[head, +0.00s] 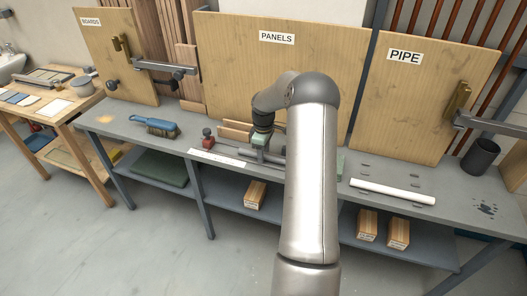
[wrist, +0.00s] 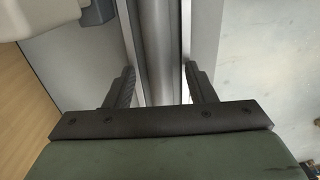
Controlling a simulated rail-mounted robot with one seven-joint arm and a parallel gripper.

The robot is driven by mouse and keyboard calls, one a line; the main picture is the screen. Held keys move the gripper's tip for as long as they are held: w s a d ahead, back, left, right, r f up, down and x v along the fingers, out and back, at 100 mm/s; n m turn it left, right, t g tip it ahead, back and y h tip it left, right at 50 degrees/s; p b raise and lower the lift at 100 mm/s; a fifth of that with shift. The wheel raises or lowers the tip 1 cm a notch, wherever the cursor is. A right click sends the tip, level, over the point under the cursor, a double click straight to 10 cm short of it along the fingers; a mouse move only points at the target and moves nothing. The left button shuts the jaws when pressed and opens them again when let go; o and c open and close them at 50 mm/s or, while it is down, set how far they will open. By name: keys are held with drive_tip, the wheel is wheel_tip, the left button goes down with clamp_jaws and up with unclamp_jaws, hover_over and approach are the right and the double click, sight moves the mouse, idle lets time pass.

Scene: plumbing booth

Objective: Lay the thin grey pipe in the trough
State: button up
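My gripper (head: 258,154) is low over the middle of the grey bench, left of my arm, which partly hides this area. In the wrist view its two dark fingers (wrist: 160,84) are apart, one on each side of a grey round bar (wrist: 160,45). Narrow pale strips show between the bar and each finger. The bar may be the thin grey pipe; its ends are out of the wrist view. In the head view a thin grey length (head: 232,151) lies near my gripper, beside a red-topped fixture (head: 208,137). I cannot make out the trough for certain.
A white pipe (head: 392,191) lies on the right of the bench (head: 330,184), near a dark cup (head: 481,156). A white strip (head: 217,158) lies along the front edge. Upright boards stand behind the bench.

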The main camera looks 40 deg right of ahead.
wheel_tip(320, 180, up, 18)
drive_tip(key=shift+f+b, duration=0.25)
drive_tip(key=shift+b, duration=0.15)
idle(0.7)
drive_tip(key=s+a+r+m, duration=0.15)
drive_tip(key=s+a, duration=0.25)
drive_tip(key=a, duration=0.6)
drive_tip(key=s+a+r+m, duration=0.15)
drive_tip(key=s+a, duration=0.25)
drive_tip(key=a, duration=0.5)
drive_tip(key=s+a+f+m, duration=0.1)
drive_tip(key=s+a+f, duration=0.1)
drive_tip(key=s+a, duration=0.4)
drive_tip(key=s+a+f+m, duration=0.2)
drive_tip(key=s+a, duration=0.5)
drive_tip(key=s, duration=0.9)
drive_tip(key=shift+s+m, duration=0.25)
drive_tip(key=shift+m, duration=0.05)
